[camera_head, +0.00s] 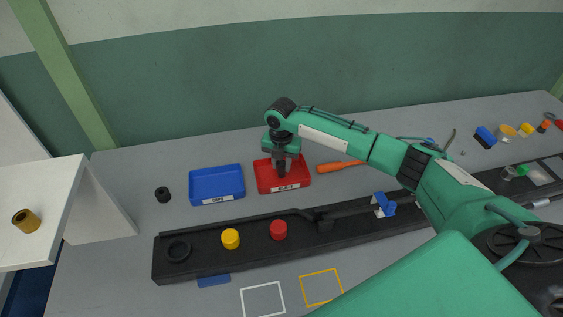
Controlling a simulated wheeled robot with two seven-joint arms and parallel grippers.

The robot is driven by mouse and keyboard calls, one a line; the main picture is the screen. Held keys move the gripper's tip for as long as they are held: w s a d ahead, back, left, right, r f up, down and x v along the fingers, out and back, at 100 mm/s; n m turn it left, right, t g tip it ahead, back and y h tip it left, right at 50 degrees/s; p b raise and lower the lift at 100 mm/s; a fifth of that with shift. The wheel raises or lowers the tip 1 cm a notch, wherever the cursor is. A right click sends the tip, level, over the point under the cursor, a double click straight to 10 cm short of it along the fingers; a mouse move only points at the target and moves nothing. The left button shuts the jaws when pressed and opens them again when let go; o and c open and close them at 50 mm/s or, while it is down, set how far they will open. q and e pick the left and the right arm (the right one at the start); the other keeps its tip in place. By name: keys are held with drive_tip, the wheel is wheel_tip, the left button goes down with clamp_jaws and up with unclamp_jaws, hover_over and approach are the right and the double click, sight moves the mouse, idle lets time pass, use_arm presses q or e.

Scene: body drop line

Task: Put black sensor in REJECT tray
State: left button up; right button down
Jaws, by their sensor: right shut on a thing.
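The red REJECT tray (302,179) sits on the grey table near the middle of the view, with a white label on its front. My right gripper (282,170) points down over this tray and is shut on a small dark thing, taken to be the black sensor (281,173). Its outline is hard to tell from the dark fingers, and I cannot tell whether it touches the tray floor. My left gripper is not in view.
A blue tray (217,200) stands left of the red one, with a black ring-like cylinder (163,194) beside it. An orange-handled tool (340,166) lies to the right. A long black rail (205,257) in front carries yellow (230,239) and red (279,230) caps.

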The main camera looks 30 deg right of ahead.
sight(281, 162)
drive_tip(key=shift+f, duration=0.15)
drive_tip(key=c, duration=1.1)
unclamp_jaws()
wheel_tip(281, 162, up, 12)
drive_tip(key=b, duration=0.2)
drive_tip(key=shift+r, duration=0.2)
